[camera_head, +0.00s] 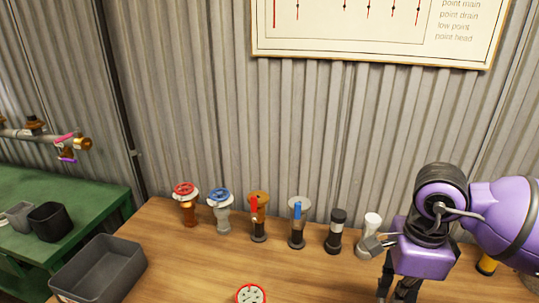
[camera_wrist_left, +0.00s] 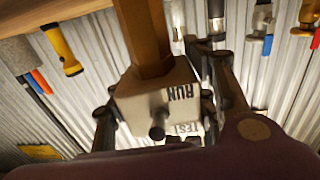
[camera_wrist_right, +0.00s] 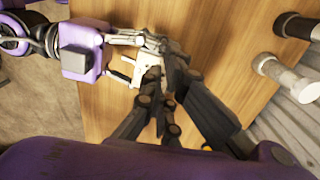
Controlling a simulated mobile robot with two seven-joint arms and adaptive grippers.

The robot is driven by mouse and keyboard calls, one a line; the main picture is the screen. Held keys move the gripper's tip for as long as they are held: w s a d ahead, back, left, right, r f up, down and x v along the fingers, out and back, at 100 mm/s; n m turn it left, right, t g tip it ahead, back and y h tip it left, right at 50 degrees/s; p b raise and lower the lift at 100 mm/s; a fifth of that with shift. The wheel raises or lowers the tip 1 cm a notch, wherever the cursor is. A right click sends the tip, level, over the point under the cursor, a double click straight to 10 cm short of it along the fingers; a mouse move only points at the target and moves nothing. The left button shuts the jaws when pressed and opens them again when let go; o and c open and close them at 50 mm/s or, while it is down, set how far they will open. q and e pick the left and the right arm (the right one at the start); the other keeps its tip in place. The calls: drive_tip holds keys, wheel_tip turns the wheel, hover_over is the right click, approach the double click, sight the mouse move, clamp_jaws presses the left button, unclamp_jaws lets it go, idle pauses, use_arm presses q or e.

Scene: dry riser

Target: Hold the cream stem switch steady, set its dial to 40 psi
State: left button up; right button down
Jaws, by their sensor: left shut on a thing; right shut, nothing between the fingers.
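The cream stem switch (camera_wrist_left: 158,92) is a boxy cream housing lettered RUN and TEST, with a short dark round stem towards the left wrist camera. My left gripper (camera_wrist_left: 160,105) is shut on it, one finger at each side. The right wrist view shows the switch (camera_wrist_right: 148,66) and my left gripper (camera_wrist_right: 132,60) at it. My right gripper (camera_wrist_right: 168,68) is shut with nothing between its fingers; its tips are right beside the switch, and I cannot tell whether they touch it. The head view shows my right gripper (camera_head: 397,289) pointing down. No psi scale is readable.
Several valves, including a red-wheeled one (camera_head: 187,203) and a blue-wheeled one (camera_head: 221,209), line the back of the wooden bench. A grey bin (camera_head: 98,270) stands at left and a red-rimmed gauge (camera_head: 251,294) at front. A black-capped cylinder (camera_wrist_right: 292,25) is near my right gripper.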

drive_tip(key=shift+r, duration=1.3)
drive_tip(key=f, duration=0.3)
drive_tip(key=s+f, duration=0.1)
drive_tip(key=f, duration=0.1)
drive_tip(key=shift+s+a+f, duration=0.15)
drive_tip(key=shift+f, duration=0.25)
drive_tip(key=shift+s+f, duration=0.1)
drive_tip(key=shift+f, duration=0.1)
drive_tip(key=shift+s+f, duration=0.15)
drive_tip(key=shift+d, duration=0.35)
drive_tip(key=shift+w+d, duration=0.25)
drive_tip(key=shift+w, duration=0.25)
